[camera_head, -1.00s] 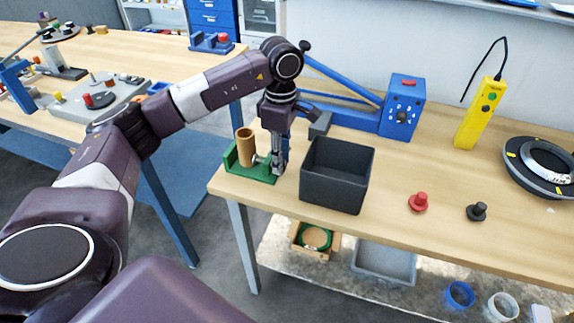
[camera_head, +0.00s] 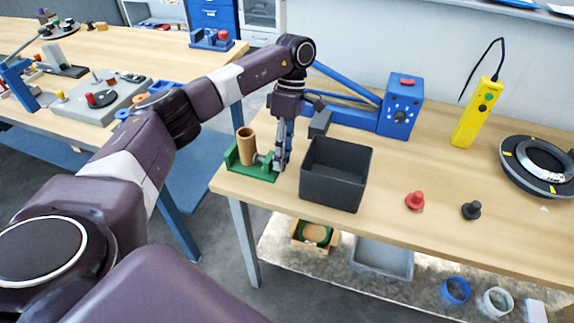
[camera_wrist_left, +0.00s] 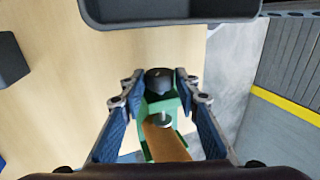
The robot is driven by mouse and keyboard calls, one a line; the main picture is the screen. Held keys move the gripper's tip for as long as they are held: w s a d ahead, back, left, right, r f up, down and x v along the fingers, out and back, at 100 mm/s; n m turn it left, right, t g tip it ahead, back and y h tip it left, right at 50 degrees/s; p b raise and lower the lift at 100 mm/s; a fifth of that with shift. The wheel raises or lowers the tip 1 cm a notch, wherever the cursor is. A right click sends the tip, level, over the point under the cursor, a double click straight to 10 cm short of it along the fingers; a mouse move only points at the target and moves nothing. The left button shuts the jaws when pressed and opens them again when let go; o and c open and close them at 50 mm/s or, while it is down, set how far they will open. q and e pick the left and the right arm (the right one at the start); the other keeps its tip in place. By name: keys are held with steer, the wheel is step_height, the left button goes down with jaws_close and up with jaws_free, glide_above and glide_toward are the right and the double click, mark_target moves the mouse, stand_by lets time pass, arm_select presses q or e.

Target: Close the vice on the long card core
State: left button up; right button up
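The green vice (camera_head: 232,168) stands at the left front of the bench. The long card core (camera_head: 246,147), a brown tube, stands upright in it. My left gripper (camera_head: 281,164) points down at the knob end of the vice. In the left wrist view its two fingers (camera_wrist_left: 155,96) are apart, one on each side of the knob. I cannot tell whether they touch it. My right gripper is out of view.
A dark open box (camera_head: 335,185) stands close to the right of my left gripper. A blue machine (camera_head: 400,106) is behind. A red knob piece (camera_head: 415,200) and a black one (camera_head: 471,210) stand farther right, with bare bench around them.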

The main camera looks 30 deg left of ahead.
arm_select(q)
steer(key=shift+o, duration=0.4)
steer(key=shift+s+t, duration=0.15)
steer(key=shift+t, duration=0.35)
steer(key=shift+s+f+t+y+b, duration=0.1)
steer(key=shift+s+t+y+b, duration=0.2)
steer(key=shift+t, duration=0.5)
steer(key=shift+d+r+t, duration=0.1)
steer(key=shift+r+t, duration=0.1)
steer(key=shift+t, duration=0.2)
